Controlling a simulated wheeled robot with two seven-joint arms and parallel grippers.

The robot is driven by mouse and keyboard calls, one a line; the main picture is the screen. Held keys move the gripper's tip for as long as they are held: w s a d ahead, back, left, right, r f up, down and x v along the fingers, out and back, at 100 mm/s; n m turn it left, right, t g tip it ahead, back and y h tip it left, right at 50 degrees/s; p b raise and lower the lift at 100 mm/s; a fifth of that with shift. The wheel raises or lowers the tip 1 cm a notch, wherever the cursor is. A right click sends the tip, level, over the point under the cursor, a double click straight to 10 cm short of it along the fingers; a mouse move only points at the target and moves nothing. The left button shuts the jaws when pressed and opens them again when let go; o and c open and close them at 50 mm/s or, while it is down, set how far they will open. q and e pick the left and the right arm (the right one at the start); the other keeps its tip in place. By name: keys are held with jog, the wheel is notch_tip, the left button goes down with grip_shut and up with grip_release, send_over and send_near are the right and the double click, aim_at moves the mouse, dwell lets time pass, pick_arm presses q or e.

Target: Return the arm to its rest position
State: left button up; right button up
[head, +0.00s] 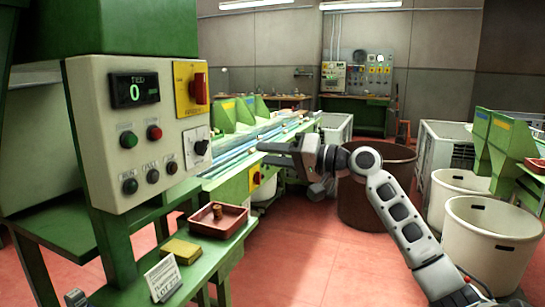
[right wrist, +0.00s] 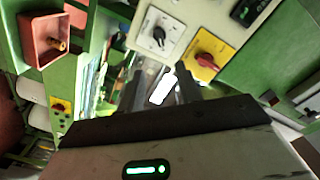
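My right arm (head: 400,215) reaches up from the lower right of the head view and bends to the left at its wrist. My right gripper (head: 268,150) points left towards the control panel (head: 120,150), apart from its black dial knob (head: 201,147). In the right wrist view the two dark fingers of the right gripper (right wrist: 159,90) stand apart with nothing held between them. The dial knob also shows there (right wrist: 159,33), beside the red switch (right wrist: 207,62) on its yellow plate.
A green bench carries a red tray (head: 218,221) with a cork in it, a yellow block (head: 181,251) and a white card (head: 163,278). A brown bin (head: 365,205) stands behind my right arm. White bins (head: 490,240) stand at the right. Red floor is open between.

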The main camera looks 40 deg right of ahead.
dwell(0.4)
jog(key=s+a+f+n+g+h, duration=0.15)
jog(key=a+f, duration=0.35)
jog(key=f, duration=0.6)
jog(key=s+a+f+g+h, duration=0.15)
jog(key=a+f, duration=0.25)
jog(key=f, duration=0.6)
jog(key=s+a+f+n+g, duration=0.15)
jog(key=a+f, duration=0.35)
jog(key=f, duration=0.6)
jog(key=s+a+f+n, duration=0.2)
jog(key=s+a+f, duration=0.1)
jog(key=s+a, duration=0.4)
jog(key=s+a+f+n+g, duration=0.1)
jog(key=s+a+f+n, duration=0.1)
jog(key=s+a+f, duration=0.2)
jog(key=s+a, duration=0.3)
jog(key=a, duration=0.4)
jog(key=shift+s+f+n+p, duration=0.25)
jog(key=shift+f+n+p, duration=0.05)
jog(key=shift+n+p, duration=0.1)
jog(key=shift+d, duration=0.1)
